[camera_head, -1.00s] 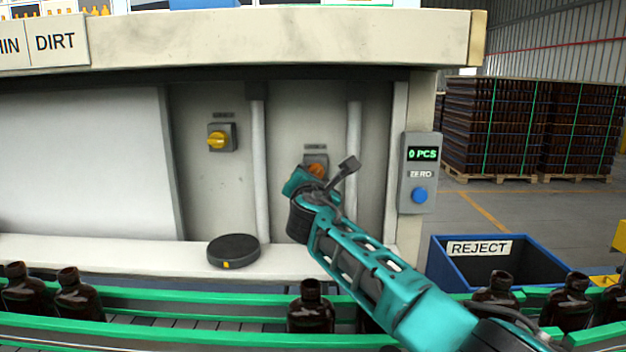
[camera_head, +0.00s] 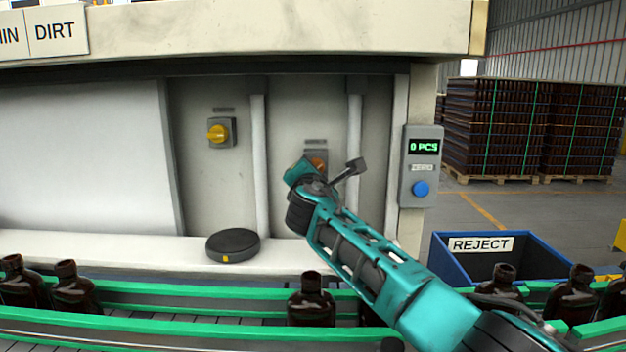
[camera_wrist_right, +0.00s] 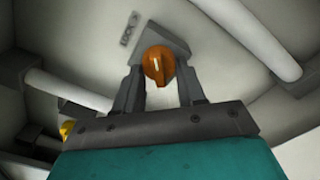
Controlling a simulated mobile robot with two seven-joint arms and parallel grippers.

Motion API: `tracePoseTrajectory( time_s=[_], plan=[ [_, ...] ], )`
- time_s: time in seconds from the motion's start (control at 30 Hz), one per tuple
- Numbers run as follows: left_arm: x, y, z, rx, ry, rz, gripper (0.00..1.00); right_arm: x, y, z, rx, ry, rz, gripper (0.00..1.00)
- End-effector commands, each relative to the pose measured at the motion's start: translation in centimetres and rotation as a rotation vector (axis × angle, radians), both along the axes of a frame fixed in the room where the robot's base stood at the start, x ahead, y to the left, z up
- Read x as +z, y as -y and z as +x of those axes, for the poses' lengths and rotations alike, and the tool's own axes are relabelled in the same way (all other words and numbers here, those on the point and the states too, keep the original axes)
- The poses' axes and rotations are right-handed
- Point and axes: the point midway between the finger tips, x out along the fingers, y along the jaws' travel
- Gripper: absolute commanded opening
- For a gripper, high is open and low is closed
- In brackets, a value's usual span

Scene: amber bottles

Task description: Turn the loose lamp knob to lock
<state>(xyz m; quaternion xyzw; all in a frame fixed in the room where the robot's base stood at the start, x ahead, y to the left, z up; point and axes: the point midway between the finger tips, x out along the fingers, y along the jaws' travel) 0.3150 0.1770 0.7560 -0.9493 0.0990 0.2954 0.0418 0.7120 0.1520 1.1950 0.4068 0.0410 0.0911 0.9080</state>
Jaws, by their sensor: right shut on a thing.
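The orange knob (camera_head: 318,162) sits on a small grey plate on the right panel of the cabinet. My right gripper (camera_wrist_right: 160,73) has its two fingers on either side of this knob (camera_wrist_right: 157,65) and is shut on it. The pale line on the knob's face runs roughly upright in the wrist view. In the head view, my right gripper (camera_head: 313,168) hides part of the knob and its plate. My left gripper is not in view.
A yellow knob (camera_head: 217,133) is on the panel to the left. A black disc (camera_head: 233,245) lies on the white ledge. Amber bottles (camera_head: 311,300) stand along the green-railed conveyor in front. A counter box (camera_head: 420,180) and a blue reject bin (camera_head: 455,262) are to the right.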

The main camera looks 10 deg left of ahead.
Motion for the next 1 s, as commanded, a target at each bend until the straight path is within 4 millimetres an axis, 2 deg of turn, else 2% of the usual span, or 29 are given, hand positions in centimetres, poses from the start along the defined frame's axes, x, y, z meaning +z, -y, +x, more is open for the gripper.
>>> tracePoseTrajectory(
  time_s=[0.2,0.6,1.0],
  plan=[
    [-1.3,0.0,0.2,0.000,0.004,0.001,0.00,0.0,-0.1,0.0,0.000,-0.036,0.197,0.09],
    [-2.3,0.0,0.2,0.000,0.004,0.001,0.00,0.4,-0.1,0.0,0.000,-0.105,0.531,0.09],
    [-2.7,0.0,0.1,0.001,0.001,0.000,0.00,0.6,-0.1,0.0,0.000,-0.140,0.703,0.09]
  ],
)
